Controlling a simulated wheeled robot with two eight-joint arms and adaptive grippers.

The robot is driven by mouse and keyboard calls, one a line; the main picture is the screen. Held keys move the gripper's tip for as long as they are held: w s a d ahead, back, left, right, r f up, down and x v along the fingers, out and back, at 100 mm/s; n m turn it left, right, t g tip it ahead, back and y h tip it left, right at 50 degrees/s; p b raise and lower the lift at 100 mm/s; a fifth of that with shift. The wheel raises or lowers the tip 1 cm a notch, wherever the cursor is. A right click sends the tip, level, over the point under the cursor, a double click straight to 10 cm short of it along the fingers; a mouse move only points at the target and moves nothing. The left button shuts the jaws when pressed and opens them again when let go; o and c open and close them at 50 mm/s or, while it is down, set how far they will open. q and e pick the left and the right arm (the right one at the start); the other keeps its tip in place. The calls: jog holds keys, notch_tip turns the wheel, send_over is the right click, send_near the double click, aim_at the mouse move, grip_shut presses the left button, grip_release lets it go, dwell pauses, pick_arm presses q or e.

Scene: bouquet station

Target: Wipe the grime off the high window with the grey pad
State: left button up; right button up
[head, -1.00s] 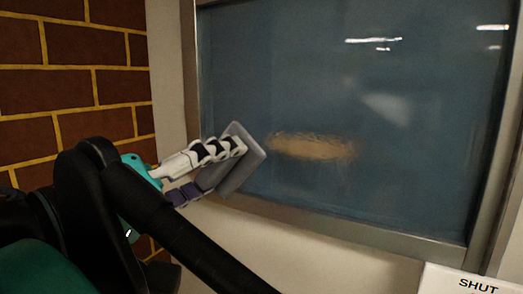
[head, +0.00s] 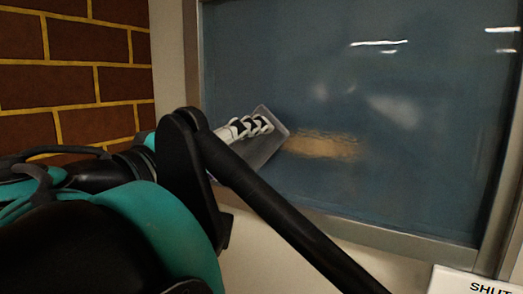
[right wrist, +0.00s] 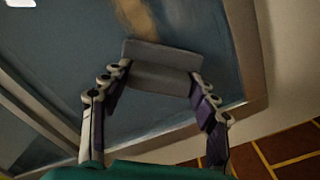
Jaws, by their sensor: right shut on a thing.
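The high window (head: 420,180) is a dark blue-grey pane in a metal frame. A tan, blurry smear of grime (head: 325,146) lies across its lower left part. The grey pad (head: 268,146) is just left of the smear, its right edge meeting the smear's left end in the head view. My right gripper (head: 255,130) is shut on the pad, partly hidden behind my own arm. In the right wrist view the pad (right wrist: 160,55) sits between the fingertips, with the grime (right wrist: 135,17) just beyond it. Whether the pad touches the glass I cannot tell. My left gripper is not in view.
A brick wall (head: 75,75) with yellow joints stands at the left. A pale wall strip borders the window's metal frame (head: 400,243). A white sign reading "SHUT" (head: 480,284) is at the lower right. Pale glare marks show on the glass.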

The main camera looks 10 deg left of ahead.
jog(key=shift+w+d, duration=0.15)
jog(key=shift+w, duration=0.2)
jog(key=shift+s, duration=0.15)
jog(key=shift+w+d, duration=0.1)
jog(key=shift+w, duration=0.4)
jog(key=shift+w, duration=0.2)
